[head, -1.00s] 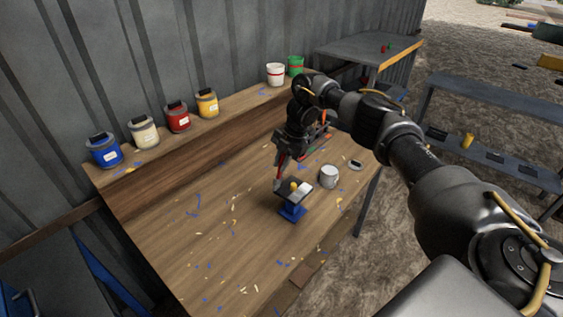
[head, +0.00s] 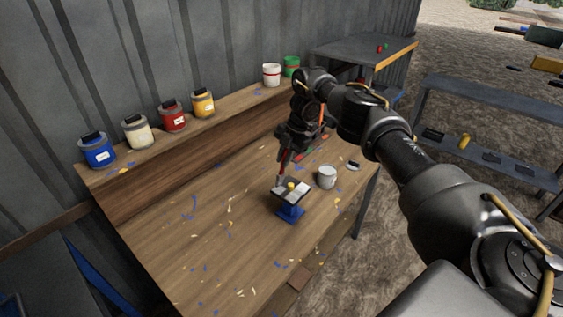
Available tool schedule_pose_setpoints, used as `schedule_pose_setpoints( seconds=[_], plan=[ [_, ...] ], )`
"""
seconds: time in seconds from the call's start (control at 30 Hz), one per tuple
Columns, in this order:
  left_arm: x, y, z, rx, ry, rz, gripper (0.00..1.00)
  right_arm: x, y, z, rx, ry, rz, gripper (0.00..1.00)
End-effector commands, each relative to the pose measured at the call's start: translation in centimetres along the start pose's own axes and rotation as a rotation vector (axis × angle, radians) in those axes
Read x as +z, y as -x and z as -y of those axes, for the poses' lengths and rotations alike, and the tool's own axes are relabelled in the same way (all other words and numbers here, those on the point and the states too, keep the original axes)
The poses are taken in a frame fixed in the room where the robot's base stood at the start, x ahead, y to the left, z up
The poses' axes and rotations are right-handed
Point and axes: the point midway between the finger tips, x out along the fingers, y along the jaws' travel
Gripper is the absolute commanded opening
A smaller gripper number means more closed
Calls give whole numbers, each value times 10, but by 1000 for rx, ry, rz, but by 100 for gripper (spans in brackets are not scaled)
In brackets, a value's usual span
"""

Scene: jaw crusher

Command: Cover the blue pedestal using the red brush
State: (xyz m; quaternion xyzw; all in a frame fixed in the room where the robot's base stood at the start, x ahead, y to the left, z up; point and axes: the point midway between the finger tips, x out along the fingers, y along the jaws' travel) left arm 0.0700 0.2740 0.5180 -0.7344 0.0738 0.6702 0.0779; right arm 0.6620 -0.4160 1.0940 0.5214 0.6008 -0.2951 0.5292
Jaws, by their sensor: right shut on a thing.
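The blue pedestal (head: 290,214) stands on the wooden workbench. It bears a dark tray with whitish patches (head: 297,193) and a small yellow piece (head: 291,186). My right gripper (head: 288,149) is shut on the red brush (head: 283,161). It holds the brush nearly upright, with the pale tip down at the tray's back left edge. I cannot tell if the tip touches the tray. My left gripper is out of view.
A grey-white cup (head: 326,177) stands right of the pedestal, with a small dark-and-white item (head: 351,165) beyond it. Blue (head: 98,151), cream, red and yellow paint jars line the back shelf. The bench's left part is clear but for scraps.

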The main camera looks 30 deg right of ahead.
Motion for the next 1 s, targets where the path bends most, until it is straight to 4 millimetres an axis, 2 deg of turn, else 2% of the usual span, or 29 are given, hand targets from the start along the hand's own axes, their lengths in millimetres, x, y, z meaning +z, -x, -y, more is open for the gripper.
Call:
schedule_pose_setpoints(
  seconds=[0.17, 0.3, 0.47, 0.77, 1.0],
  plan=[
    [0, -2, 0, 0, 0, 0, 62, 1, -1, 0, -1, 1, 0, 0],
    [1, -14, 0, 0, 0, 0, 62, 7, -5, 1, -7, 1, -2, 0],
    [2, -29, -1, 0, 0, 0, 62, 17, 1, 0, -1, 1, 5, 0],
    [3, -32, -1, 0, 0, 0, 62, 31, 7, 0, 1, 0, 4, 0],
    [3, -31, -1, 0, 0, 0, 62, 32, 9, 0, 1, 1, 0, 0]
  ],
)
